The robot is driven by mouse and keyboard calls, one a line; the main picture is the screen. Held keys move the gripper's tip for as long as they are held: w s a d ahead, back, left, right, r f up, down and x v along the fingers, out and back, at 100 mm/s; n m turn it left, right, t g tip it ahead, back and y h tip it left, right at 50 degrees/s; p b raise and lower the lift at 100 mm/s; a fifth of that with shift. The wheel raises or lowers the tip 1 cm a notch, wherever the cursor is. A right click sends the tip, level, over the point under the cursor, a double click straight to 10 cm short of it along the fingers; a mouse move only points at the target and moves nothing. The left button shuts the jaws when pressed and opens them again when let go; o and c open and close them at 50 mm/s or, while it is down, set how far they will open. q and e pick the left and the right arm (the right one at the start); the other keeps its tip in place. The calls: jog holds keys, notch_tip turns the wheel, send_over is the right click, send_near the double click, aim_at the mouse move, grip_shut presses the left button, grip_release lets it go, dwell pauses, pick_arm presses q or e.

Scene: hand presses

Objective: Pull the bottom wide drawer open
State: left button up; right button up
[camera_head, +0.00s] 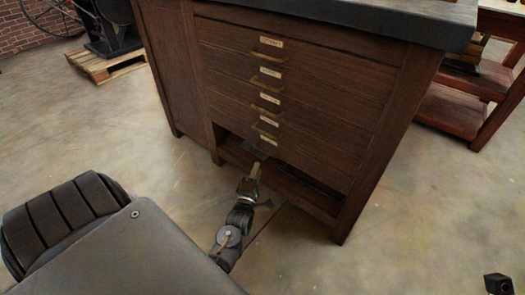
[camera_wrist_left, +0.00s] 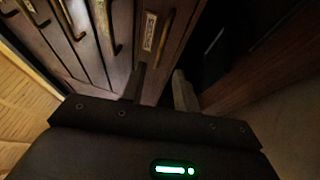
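The bottom wide drawer (camera_head: 315,168) is the lowest dark wood front in the cabinet's stack, and it looks shut. Its paper label (camera_head: 268,141) shows above my left gripper (camera_head: 255,168), which hides most of its handle in the head view. In the left wrist view, the brass handle (camera_wrist_left: 167,40) and label (camera_wrist_left: 149,31) of the nearest drawer lie just beyond my left fingertips (camera_wrist_left: 159,80). The two fingers are apart, with nothing clearly held between them. I cannot tell whether they touch the handle.
Several drawers with brass handles (camera_head: 268,54) are stacked above. A dark gap (camera_head: 300,185) lies below the bottom front, beside the cabinet leg (camera_head: 345,220). The floor (camera_head: 400,225) in front is mostly clear. A small unclear black object (camera_head: 498,284) shows at lower right.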

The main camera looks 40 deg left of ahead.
pick_arm(q)
jog(key=b+x, duration=0.2)
jog(key=x, duration=0.6)
jog(key=shift+w, duration=0.15)
grip_shut()
